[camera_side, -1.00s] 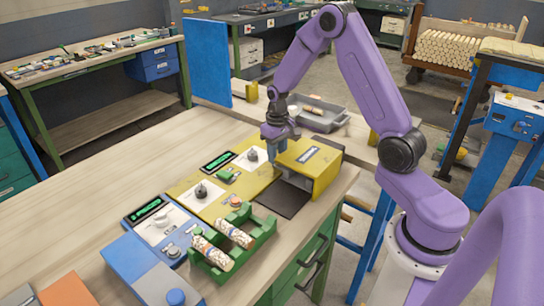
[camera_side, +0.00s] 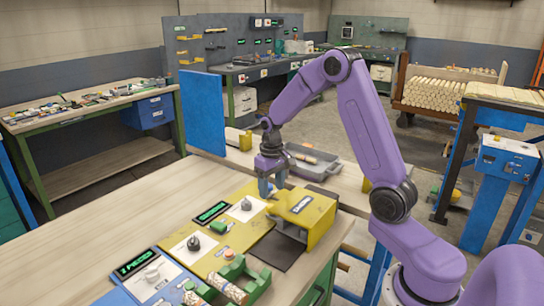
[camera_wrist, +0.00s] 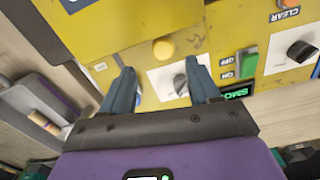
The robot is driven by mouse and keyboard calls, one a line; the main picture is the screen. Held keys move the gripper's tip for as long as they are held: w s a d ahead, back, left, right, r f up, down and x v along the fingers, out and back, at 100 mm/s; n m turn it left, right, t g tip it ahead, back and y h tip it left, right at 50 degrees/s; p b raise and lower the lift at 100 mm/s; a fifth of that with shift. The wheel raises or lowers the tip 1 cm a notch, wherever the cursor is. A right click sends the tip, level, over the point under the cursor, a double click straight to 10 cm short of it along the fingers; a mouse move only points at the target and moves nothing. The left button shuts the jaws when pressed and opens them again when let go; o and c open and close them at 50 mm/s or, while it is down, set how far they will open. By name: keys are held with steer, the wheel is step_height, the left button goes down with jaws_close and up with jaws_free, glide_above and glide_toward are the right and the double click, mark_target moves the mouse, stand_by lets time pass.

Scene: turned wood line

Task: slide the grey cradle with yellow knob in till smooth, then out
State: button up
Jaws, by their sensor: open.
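My gripper (camera_side: 268,192) is open and empty, low over the yellow machine (camera_side: 245,228), close to the left side of its box-shaped housing (camera_side: 305,212). In the wrist view the two blue-grey fingers (camera_wrist: 160,72) stand apart, pointing at the machine's face. A round yellow knob (camera_wrist: 163,49) shows just beyond the fingertips, roughly in line with the gap and not held. I cannot make out a grey cradle under it. A dark grey plate (camera_side: 276,251) lies at the housing's open front; I cannot tell whether it belongs to the cradle.
A black dial (camera_wrist: 180,82) and a green switch (camera_wrist: 247,63) lie near the fingers. A blue control unit (camera_side: 150,278) and a green rack (camera_side: 232,268) with turned pieces stand at the front. A grey tray (camera_side: 318,165) lies behind. The bench (camera_side: 110,235) is clear at left.

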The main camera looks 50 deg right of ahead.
step_height(320, 180, up, 12)
steer(key=shift+f, duration=0.2)
stand_by(0.4)
steer(key=s+a+n, duration=0.7)
steer(key=s+a, duration=0.5)
steer(key=a, duration=0.4)
steer(key=s+a+f+n, duration=0.1)
steer(key=s+n, duration=0.2)
steer(key=s, duration=0.6)
steer(key=s+a+f+n, duration=0.1)
steer(key=s+n, duration=0.3)
steer(key=s, duration=0.5)
steer(key=shift+s+a+f, duration=0.15)
steer(key=shift+s+f, duration=0.15)
steer(key=shift+f, duration=0.45)
stand_by(0.6)
